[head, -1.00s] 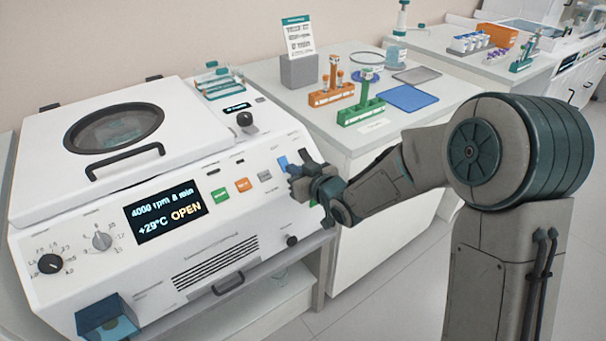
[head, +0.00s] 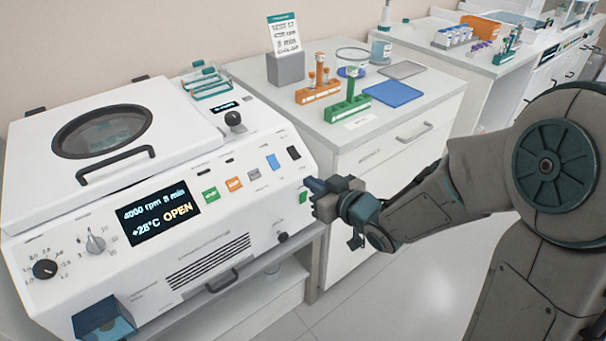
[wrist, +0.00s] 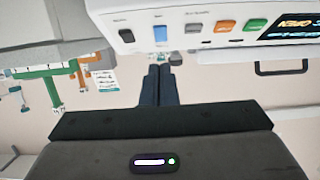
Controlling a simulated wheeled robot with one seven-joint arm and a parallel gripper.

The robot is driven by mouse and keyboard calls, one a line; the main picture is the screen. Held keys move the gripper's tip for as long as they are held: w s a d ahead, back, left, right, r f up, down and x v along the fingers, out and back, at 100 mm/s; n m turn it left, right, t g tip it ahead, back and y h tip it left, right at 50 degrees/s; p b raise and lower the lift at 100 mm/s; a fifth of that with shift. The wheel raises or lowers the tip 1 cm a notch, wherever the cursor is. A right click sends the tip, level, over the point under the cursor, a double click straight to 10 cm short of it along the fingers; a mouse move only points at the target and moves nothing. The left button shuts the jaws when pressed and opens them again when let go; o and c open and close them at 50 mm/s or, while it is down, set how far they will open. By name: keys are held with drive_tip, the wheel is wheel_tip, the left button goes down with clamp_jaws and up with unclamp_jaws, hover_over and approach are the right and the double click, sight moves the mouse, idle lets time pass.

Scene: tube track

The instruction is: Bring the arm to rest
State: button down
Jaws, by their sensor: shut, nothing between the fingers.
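My gripper (head: 318,187) is at the right end of the centrifuge's front panel in the head view. In the wrist view its two dark fingers (wrist: 158,85) lie side by side, shut, with nothing between them. The white centrifuge (head: 75,232) has its lid (head: 50,170) down, and its display (head: 158,212) reads 4000 rpm, 8 min, +28°C, OPEN. A blue switch (head: 273,162) sits on the panel, left of and above my gripper; it also shows in the wrist view (wrist: 161,35). I cannot tell whether the fingertips touch the machine's side.
Right of the centrifuge, a bench (head: 440,103) holds an orange tube rack (head: 318,93), a green tube rack (head: 347,108), a blue mat (head: 393,93) and a grey sign stand (head: 286,69). A farther bench (head: 470,66) carries more racks. Floor (head: 415,270) is open before the cabinet.

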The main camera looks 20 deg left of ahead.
drive_tip(key=shift+s+d, duration=0.15)
drive_tip(key=shift+d, duration=0.1)
idle(0.3)
drive_tip(key=s+d+r+m+h+p, duration=0.1)
drive_tip(key=d+r+m+h+p, duration=0.3)
drive_tip(key=d, duration=0.6)
drive_tip(key=d+r+m+h+p, duration=0.1)
drive_tip(key=d+m+h, duration=0.1)
drive_tip(key=d+h, duration=0.6)
drive_tip(key=s+d+r+m+g+p, duration=0.1)
drive_tip(key=s+d+r+m+g, duration=0.1)
drive_tip(key=s, duration=0.6)
drive_tip(key=s+d+r+m+g+p, duration=0.2)
drive_tip(key=s+d+r+g, duration=0.1)
drive_tip(key=s+d, duration=0.3)
drive_tip(key=shift+s+m+g, duration=0.3)
drive_tip(key=shift+s+g, duration=0.5)
drive_tip(key=shift+s, duration=0.25)
